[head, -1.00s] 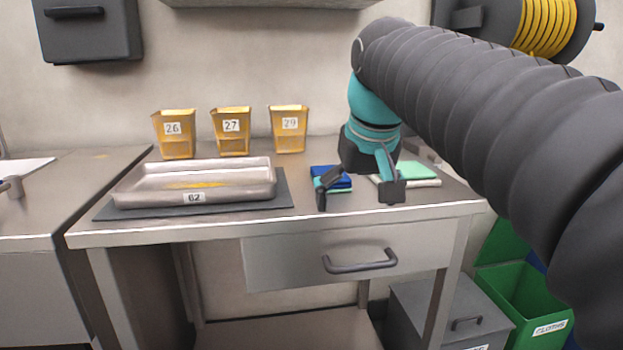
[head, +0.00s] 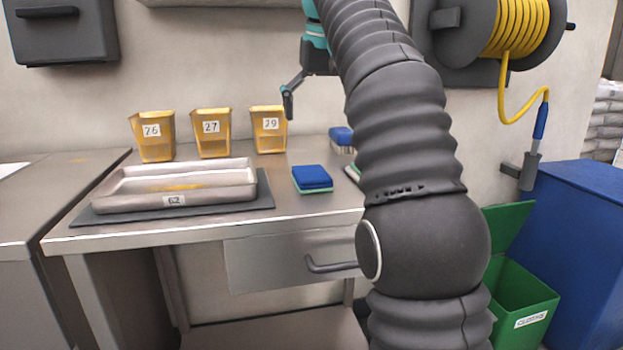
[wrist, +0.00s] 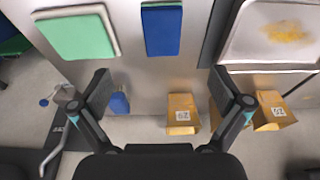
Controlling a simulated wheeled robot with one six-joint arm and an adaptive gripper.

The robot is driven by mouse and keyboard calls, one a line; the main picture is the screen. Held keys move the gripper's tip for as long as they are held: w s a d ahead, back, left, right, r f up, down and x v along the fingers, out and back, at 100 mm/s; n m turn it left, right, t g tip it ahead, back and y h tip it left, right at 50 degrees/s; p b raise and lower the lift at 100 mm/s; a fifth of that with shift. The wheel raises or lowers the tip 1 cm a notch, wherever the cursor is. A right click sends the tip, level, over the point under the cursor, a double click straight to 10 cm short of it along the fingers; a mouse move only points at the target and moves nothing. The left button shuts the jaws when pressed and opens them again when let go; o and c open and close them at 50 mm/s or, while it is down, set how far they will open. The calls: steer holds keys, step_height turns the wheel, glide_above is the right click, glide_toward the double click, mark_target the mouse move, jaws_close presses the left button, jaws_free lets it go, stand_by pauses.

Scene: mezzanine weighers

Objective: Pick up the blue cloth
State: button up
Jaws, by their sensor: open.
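The blue cloth (head: 312,177) lies folded on the steel bench, right of the weighing tray, with a green layer under it. It also shows at the top of the wrist view (wrist: 161,32). My gripper (wrist: 160,86) is open and empty, with its two fingers spread wide. In the head view one finger of my gripper (head: 289,98) hangs well above the bench, near the tub marked 29; the other is hidden behind my arm. A green cloth (wrist: 76,37) lies beside the blue one and is mostly hidden by my arm in the head view.
Yellow tubs (head: 212,146) stand along the back. A blue-backed brush (head: 341,138) stands behind the cloth. A hose reel (head: 518,28) hangs at upper right. A green bin (head: 524,300) stands below.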

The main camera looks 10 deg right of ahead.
glide_above(311, 172)
steer(key=s, duration=0.3)
step_height(311, 172, down, 8)
steer(key=shift+w+d+r, duration=0.1)
steer(key=shift+d, duration=0.05)
steer(key=shift+w+x, duration=0.2)
steer(key=shift+x, duration=1.15)
steer(key=shift+w+x, duration=0.2)
steer(key=shift+x, duration=1.15)
steer(key=shift+r, duration=0.15)
steer(key=c, duration=1.2)
steer(key=shift+r, duration=0.1)
